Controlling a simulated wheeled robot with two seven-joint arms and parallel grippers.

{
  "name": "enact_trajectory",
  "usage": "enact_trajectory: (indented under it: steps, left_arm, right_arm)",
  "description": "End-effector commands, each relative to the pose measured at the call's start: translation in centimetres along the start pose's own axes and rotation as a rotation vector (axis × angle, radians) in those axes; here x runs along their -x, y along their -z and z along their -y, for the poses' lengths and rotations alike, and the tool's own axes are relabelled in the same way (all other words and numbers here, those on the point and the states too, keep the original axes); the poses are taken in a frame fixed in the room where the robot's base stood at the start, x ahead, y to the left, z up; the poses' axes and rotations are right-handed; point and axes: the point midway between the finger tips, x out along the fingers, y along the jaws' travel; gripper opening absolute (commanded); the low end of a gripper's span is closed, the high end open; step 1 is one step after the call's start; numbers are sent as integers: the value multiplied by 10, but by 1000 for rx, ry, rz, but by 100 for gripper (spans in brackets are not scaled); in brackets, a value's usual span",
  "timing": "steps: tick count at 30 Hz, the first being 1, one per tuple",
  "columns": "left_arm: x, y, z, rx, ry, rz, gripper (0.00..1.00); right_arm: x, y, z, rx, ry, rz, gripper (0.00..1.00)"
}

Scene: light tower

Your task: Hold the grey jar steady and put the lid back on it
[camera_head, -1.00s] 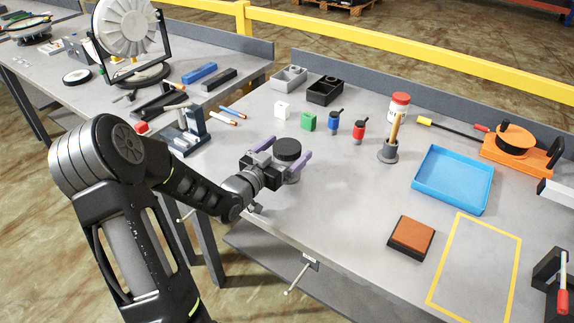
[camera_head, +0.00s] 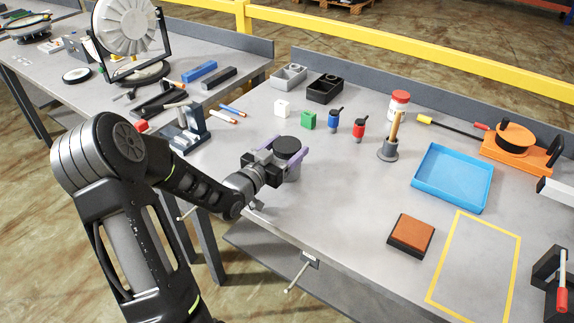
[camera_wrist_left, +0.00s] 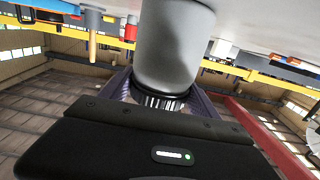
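The grey jar (camera_head: 293,174) stands upright on the bench near its front left edge. A black round lid (camera_head: 288,147) shows on top of it; I cannot tell whether it is fully seated. My left gripper (camera_head: 284,158) reaches in from the left, its purple fingers closed in on both sides of the jar. In the left wrist view, which appears upside down, the grey jar body (camera_wrist_left: 175,45) stands between the fingers, with a black ribbed band (camera_wrist_left: 165,101) at its lid end. My right gripper is not in view.
A blue tray (camera_head: 452,180) and a brown pad (camera_head: 411,235) lie to the right. The bench between jar and pad is clear.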

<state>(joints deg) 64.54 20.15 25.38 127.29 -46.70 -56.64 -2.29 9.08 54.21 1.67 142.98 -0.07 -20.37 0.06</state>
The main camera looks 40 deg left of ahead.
Motion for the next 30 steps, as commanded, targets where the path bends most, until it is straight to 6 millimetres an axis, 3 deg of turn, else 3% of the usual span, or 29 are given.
enact_trajectory:
  steps: [24, 30]
  left_arm:
    - [0, 0, 0, 0, 0, 0, 1]
    - [0, 1, 0, -1, 0, -3, 0]
  right_arm:
    - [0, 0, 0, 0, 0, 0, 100]
    - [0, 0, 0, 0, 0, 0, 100]
